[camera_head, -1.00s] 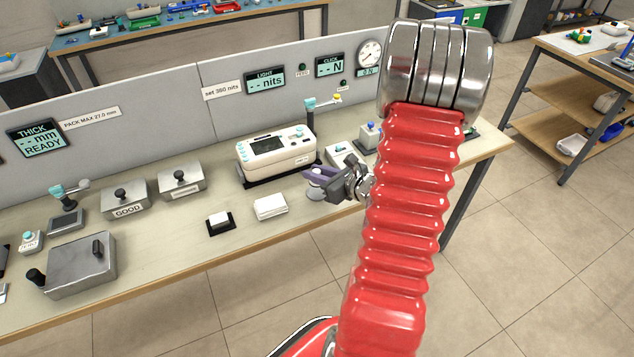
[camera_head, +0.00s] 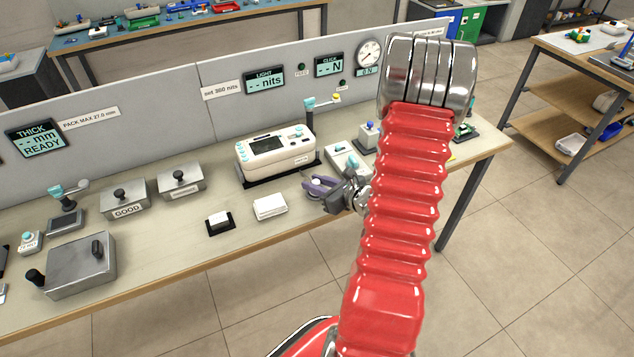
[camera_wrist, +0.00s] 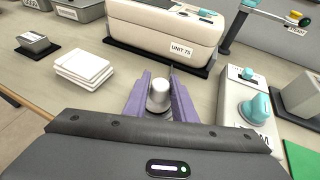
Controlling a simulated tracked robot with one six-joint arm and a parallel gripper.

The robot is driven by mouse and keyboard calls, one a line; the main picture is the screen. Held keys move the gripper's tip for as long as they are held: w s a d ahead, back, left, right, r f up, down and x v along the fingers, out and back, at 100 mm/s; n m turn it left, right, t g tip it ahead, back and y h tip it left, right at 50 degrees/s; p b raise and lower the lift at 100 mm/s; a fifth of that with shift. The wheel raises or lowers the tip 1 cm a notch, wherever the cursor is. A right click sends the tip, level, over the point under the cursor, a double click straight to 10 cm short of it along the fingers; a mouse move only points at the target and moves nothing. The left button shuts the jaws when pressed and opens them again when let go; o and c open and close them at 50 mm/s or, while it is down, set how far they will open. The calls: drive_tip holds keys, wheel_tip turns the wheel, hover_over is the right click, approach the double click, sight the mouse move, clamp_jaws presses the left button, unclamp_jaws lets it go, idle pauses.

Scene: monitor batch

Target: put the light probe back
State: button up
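My gripper (camera_head: 318,186) has purple fingers and is low over the bench, in front of the instrument's right end. In the wrist view, its fingers (camera_wrist: 160,92) sit on both sides of a small pale, round-topped cylinder, which I take for the light probe (camera_wrist: 158,94). The fingers appear shut on it, and it looks upright. Its lower end is partly hidden, so I cannot tell whether it touches the bench. The white instrument marked UNIT 75 (camera_head: 275,152) stands just beyond; it also shows in the wrist view (camera_wrist: 165,27). The LIGHT display (camera_head: 265,82) reads "-- nits".
A white box with teal knobs (camera_wrist: 246,100) is close on the right. White stacked pads (camera_wrist: 84,68) and a small block on a black base (camera_wrist: 38,43) lie left. A teal-jointed arm (camera_head: 311,108) stands behind the instrument. Bare bench lies between.

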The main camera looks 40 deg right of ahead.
drive_tip(key=shift+o, duration=1.4)
drive_tip(key=shift+r, duration=0.1)
drive_tip(key=v, duration=1.2)
